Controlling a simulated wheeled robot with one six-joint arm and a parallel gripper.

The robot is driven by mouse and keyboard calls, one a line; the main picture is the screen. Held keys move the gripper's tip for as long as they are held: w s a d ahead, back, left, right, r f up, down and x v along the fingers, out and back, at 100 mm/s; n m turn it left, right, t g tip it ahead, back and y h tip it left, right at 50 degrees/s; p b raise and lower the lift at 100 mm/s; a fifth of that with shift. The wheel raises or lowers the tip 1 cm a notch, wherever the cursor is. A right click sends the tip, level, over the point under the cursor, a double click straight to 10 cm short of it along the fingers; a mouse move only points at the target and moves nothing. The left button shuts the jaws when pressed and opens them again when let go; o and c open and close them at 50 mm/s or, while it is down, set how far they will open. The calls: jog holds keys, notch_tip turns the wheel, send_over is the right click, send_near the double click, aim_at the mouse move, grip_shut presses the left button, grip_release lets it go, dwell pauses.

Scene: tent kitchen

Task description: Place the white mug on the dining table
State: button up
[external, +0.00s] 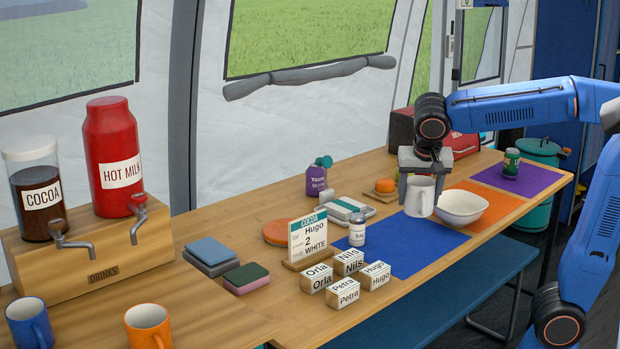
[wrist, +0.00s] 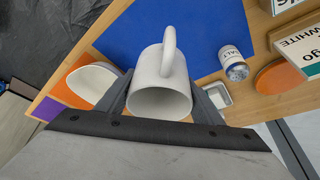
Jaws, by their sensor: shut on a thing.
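The white mug (external: 420,196) is held upright in my gripper (external: 418,175) over the right part of the dining table (external: 385,309), beside the white bowl. In the wrist view the mug (wrist: 160,82) sits between the two fingers of my gripper (wrist: 165,100), with its handle pointing away from the palm. The blue mat (wrist: 205,35) lies below and beyond it. I cannot tell for sure whether the mug's base touches the table.
A white bowl (external: 462,207) stands on the orange mat (external: 492,204) close to the mug's right. The blue mat (external: 400,250) has free room. A salt shaker (external: 357,229), name blocks (external: 347,262) and an order card (external: 307,238) stand to the left. A green can (external: 511,163) is on the purple mat.

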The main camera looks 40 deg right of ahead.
aim_at(423, 193)
notch_tip(423, 193, down, 10)
jog(key=shift+r, duration=0.1)
dwell(0.4)
jog(key=o, duration=1.1)
jog(key=v, duration=1.2)
jog(key=shift+d, duration=0.1)
